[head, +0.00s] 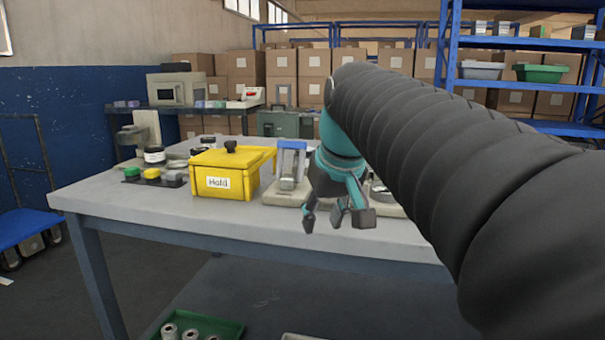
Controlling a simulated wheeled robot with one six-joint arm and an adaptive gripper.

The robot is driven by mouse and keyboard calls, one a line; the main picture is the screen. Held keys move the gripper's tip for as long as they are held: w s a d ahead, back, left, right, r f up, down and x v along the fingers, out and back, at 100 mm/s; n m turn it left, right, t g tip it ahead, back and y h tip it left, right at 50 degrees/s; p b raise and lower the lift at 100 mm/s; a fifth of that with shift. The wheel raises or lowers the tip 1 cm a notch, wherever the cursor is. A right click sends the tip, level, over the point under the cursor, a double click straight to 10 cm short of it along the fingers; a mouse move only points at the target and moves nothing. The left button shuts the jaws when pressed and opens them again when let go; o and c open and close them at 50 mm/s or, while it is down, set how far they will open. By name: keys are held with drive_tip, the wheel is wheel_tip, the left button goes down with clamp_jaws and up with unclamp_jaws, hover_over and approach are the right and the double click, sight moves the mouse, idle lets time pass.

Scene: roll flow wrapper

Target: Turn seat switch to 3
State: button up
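My gripper (336,217) hangs fingers-down at the front of the grey table (150,205), in front of a device with a pale base and a blue handle (285,146). Its dark fingers are spread apart with nothing visible between them. A round metal part on another pale base (380,192) shows just right of the gripper, mostly hidden by my arm. I cannot make out a switch marked with numbers; it may be too small to see or hidden behind my gripper and arm.
A yellow box (262,170) with a black knob and a label stands left of the gripper. A green tray (230,328) holds rolls below. The table's front left is clear.

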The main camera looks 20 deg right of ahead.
drive_tip(key=w+d+r+p, duration=0.1)
drive_tip(key=w+d+r, duration=0.85)
drive_tip(key=r, duration=0.35)
drive_tip(key=shift+n, duration=0.3)
drive_tip(key=b+x, duration=0.1)
drive_tip(key=x, duration=0.3)
drive_tip(key=b+x, duration=0.1)
drive_tip(key=x, duration=0.3)
drive_tip(key=d+b+x, duration=0.1)
drive_tip(key=x, duration=0.4)
drive_tip(key=shift+s+f+b, duration=0.3)
drive_tip(key=shift+s+b, duration=0.05)
drive_tip(key=shift+g, duration=0.3)
clamp_jaws()
